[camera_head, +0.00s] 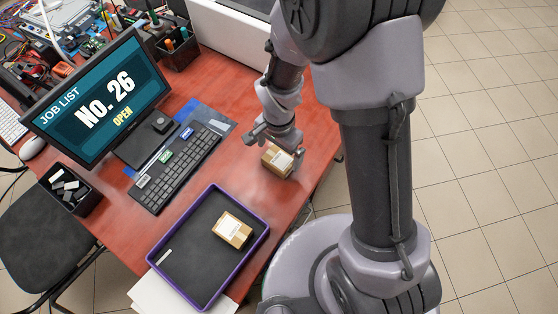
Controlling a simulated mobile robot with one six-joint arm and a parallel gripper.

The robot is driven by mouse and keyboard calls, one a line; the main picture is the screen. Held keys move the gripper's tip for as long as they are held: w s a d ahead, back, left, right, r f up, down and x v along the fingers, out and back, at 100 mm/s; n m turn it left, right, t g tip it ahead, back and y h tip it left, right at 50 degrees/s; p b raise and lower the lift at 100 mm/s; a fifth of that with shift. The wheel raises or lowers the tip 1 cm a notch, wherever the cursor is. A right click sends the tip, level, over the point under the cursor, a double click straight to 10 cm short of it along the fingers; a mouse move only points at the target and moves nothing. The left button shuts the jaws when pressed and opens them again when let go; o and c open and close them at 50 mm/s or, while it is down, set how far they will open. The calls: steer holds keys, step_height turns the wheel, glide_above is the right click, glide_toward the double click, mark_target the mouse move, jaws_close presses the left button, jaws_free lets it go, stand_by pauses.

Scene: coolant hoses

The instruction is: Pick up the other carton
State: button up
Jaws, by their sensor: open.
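Two small brown cartons with white labels show in the head view. One carton (277,160) stands on the red table near its right edge. My gripper (273,146) is open right at this carton, with its fingers close to the carton's upper part. I cannot tell whether the fingers touch it. The other carton (232,230) lies in the purple-rimmed tray (180,289), right of the tray's middle.
A monitor (103,101) reads "JOB LIST No. 26 OPEN". A black keyboard (176,168) with small coloured tags lies left of my gripper. A black bin (68,190) stands at the left, and a white box (232,38) stands at the back.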

mark_target(279, 158)
step_height(279, 158, down, 5)
steer(key=shift+r+b, duration=0.1)
steer(key=shift+b, duration=1.05)
steer(key=shift+r, duration=0.1)
steer(key=c, duration=1.4)
